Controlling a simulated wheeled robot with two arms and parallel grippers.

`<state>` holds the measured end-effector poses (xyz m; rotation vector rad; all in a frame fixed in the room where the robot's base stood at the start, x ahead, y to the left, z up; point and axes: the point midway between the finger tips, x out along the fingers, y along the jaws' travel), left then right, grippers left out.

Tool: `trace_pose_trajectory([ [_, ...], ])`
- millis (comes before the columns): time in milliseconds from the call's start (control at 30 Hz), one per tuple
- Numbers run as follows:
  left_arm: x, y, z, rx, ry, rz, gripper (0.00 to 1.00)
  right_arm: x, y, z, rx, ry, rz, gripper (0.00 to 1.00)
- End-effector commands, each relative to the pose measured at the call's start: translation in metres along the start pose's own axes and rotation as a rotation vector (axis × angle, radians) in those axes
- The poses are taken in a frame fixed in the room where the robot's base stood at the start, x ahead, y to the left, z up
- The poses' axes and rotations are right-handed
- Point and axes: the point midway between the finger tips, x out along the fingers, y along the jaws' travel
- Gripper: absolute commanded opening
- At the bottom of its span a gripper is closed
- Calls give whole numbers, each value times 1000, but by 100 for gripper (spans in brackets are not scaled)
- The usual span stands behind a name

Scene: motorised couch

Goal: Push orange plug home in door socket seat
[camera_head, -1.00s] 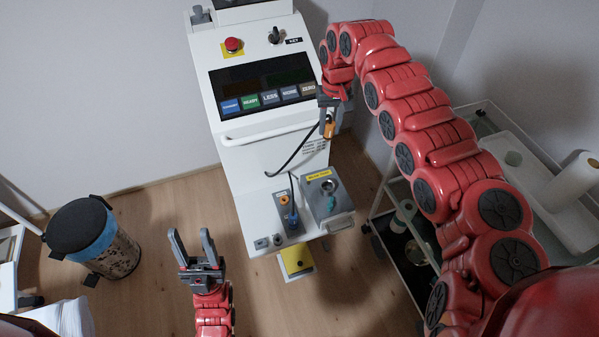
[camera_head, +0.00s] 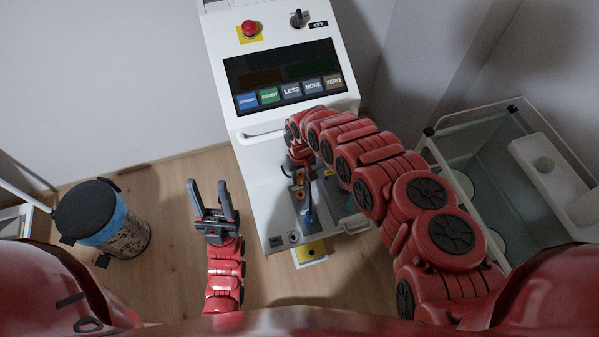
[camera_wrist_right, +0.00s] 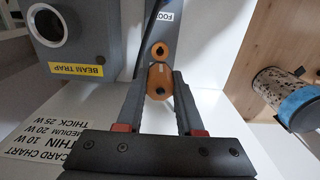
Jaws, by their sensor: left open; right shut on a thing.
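The orange plug (camera_wrist_right: 159,84) is held between the fingertips of my right gripper (camera_wrist_right: 161,74) in the right wrist view. I cannot tell whether plug and socket touch. In the head view my right gripper (camera_head: 298,178) is low over the machine's front ledge, mostly hidden by its own arm. My left gripper (camera_head: 208,186) is open and empty, left of the machine and apart from it.
A grey box labelled "BEAM TRAP" (camera_wrist_right: 60,28) stands beside the panel. A lidded bin (camera_head: 100,222) stands at left, a trolley (camera_head: 470,215) at right. Floor near my left gripper is clear.

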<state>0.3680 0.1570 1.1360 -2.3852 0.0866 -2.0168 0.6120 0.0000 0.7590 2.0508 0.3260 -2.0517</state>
Motion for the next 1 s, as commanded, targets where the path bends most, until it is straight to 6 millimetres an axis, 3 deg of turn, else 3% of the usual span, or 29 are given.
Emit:
trace_pose_trajectory([
  [300,4,0,-1,0,0,0,50,-3,0,2,-1,0,1,0],
  [1000,-44,2,8,0,0,0,50,56,0,1,-1,0,0,0],
])
